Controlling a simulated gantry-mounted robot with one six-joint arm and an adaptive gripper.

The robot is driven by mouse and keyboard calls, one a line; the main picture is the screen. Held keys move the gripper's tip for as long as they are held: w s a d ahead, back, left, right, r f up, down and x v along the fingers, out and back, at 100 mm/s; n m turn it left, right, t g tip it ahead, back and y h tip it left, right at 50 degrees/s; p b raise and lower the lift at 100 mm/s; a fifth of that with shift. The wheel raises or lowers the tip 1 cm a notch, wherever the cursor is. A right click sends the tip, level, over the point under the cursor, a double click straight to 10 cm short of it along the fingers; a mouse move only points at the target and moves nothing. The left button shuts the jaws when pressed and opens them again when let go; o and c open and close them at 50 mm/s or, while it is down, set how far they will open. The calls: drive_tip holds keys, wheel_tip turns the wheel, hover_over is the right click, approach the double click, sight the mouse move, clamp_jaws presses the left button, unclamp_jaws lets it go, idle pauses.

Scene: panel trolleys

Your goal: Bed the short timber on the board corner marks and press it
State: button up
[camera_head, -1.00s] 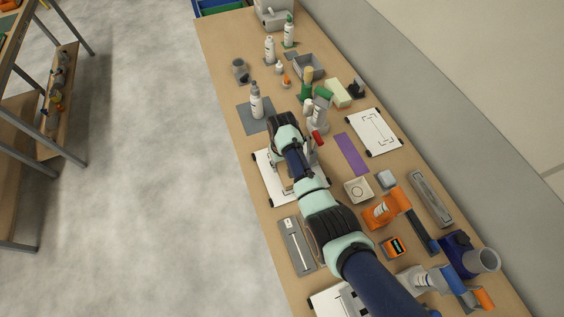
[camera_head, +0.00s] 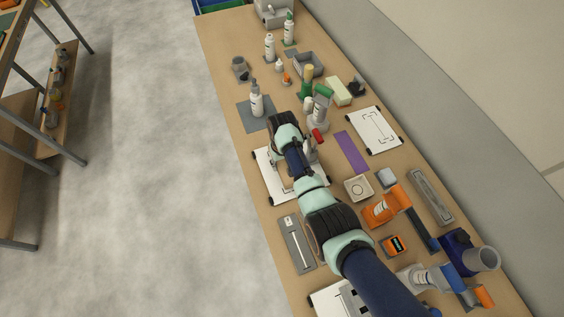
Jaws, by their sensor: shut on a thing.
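A white board (camera_head: 265,170) with dark corners lies on the bench under my arm. My gripper (camera_head: 308,157) is over this board and mostly hidden behind my wrist. It is shut on a piece that I take to be the short timber, of which hardly anything shows. I cannot tell whether the timber touches the board or lines up with its corner marks. A second white board (camera_head: 374,131) with black line marks lies bare to the right.
A purple strip (camera_head: 351,152), a square pale dish (camera_head: 358,188) and an orange tool (camera_head: 384,209) lie right of my arm. A grey plate (camera_head: 296,245) lies nearer.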

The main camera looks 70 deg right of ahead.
drive_tip(key=shift+f+b, duration=0.95)
drive_tip(key=shift+f, duration=0.3)
drive_tip(key=o, duration=1.3)
wheel_tip(320, 180, up, 8)
drive_tip(key=p, duration=0.8)
drive_tip(key=shift+r, duration=0.1)
